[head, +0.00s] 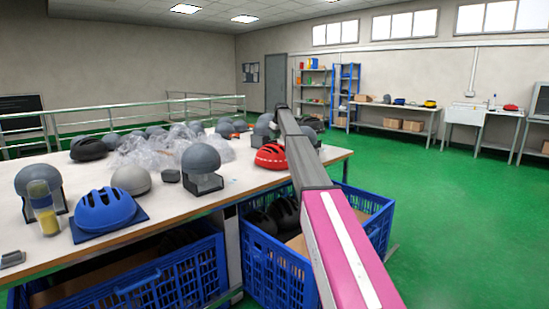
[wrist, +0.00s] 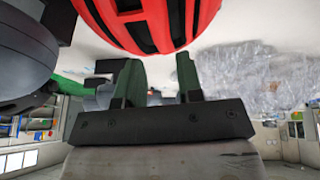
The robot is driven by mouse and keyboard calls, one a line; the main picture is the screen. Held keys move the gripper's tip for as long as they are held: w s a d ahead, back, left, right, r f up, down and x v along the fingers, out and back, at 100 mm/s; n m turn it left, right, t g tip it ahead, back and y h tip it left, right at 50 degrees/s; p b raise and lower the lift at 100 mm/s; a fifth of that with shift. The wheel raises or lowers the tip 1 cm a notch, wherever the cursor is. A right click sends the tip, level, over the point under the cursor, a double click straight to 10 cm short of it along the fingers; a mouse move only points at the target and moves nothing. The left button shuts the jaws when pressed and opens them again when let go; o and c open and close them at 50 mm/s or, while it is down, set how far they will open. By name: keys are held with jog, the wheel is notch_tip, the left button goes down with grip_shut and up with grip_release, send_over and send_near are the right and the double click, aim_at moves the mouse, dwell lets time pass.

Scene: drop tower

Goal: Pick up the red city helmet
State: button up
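A red helmet (head: 271,156) with dark vents sits on the white table (head: 240,177), near its right end. My arm hides its right side in the head view. In the wrist view the red helmet (wrist: 150,18) fills the top middle, close to my gripper (wrist: 158,72). The two dark fingers stand apart with a gap between them, and nothing is seen held in it. The fingertips point toward the helmet; whether they touch it I cannot tell. My gripper cannot be made out in the head view.
A grey headform (head: 201,157) on a stand and clear plastic wrap (head: 165,150) lie left of the helmet. A blue helmet (head: 104,209) sits nearer. Blue crates (head: 282,275) stand below the table. Another red helmet (head: 510,107) is on a far bench. Green floor is clear at right.

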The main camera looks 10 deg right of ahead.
aim_at(273, 146)
jog(key=x, duration=0.8)
jog(key=shift+s, duration=0.1)
grip_shut()
